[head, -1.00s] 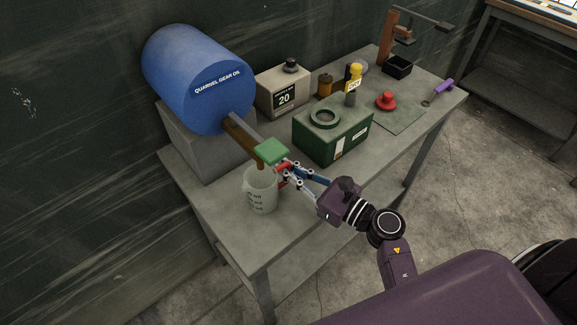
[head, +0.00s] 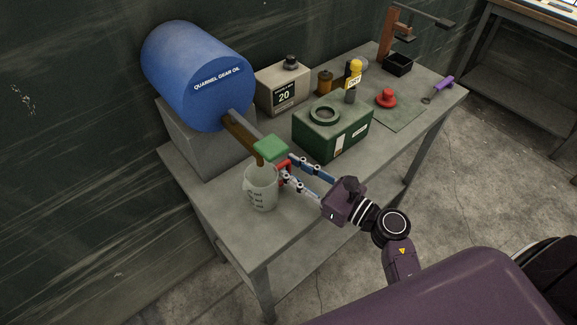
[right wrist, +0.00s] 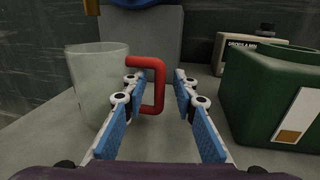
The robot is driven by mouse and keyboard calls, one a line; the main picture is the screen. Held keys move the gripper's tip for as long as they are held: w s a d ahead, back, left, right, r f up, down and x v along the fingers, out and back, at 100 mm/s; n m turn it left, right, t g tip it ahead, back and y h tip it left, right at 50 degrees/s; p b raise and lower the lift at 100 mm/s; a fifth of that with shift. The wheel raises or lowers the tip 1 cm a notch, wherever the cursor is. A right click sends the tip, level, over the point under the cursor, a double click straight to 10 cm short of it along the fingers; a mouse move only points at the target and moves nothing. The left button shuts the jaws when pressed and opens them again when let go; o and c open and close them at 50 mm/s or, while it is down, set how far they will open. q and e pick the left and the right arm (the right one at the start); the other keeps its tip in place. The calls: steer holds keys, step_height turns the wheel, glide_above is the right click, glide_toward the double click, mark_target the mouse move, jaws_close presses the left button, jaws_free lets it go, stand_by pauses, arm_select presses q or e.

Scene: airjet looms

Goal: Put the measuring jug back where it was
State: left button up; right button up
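The measuring jug (head: 261,190), translucent with dark markings and a red handle, stands upright on the table at the near left, below the brown spout (head: 243,138) of the blue drum. It also shows in the right wrist view (right wrist: 98,85), its red handle (right wrist: 160,85) facing my gripper. My right gripper (head: 287,172) is open at the handle. My left gripper is out of view.
The blue drum (head: 197,75) lies on a grey block, with a green-ended lever (head: 270,149) over the jug. A green box (head: 333,130) stands right of the gripper, a cream can (head: 283,87) behind. The table's front left corner is clear.

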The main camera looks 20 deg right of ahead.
steer(key=b+v, duration=0.3)
steer(key=v, duration=0.7)
steer(key=shift+f, duration=0.2)
steer(key=shift+s+d+r, duration=0.15)
steer(key=shift+s+d, duration=0.1)
steer(key=shift+s, duration=0.2)
